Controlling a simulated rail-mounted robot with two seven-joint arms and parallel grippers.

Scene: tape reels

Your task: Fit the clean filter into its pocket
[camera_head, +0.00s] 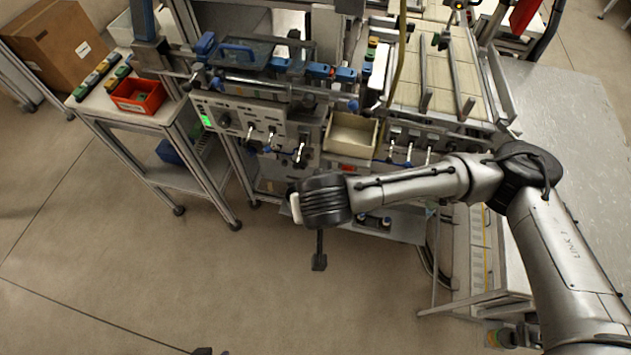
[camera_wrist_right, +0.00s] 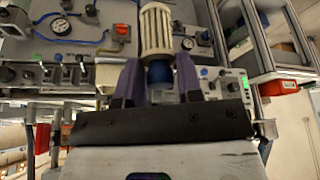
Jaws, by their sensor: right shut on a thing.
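My right gripper (camera_wrist_right: 157,78) is shut on the filter (camera_wrist_right: 157,32), a pale ribbed cylinder with a blue end between the purple fingers. The ribbed body points away from the gripper, toward the machine front. In the head view my right arm reaches in from the right. Its wrist hangs in front of the machine and hides the fingers and the held filter. I cannot make out which opening is the filter's pocket. My left gripper cannot be identified; only small dark bits show at the bottom edge of the head view.
The machine's front panel (camera_head: 240,120) carries several levers and a green light. A beige open bin (camera_head: 350,134) sits beside it. The floor at the lower left is clear.

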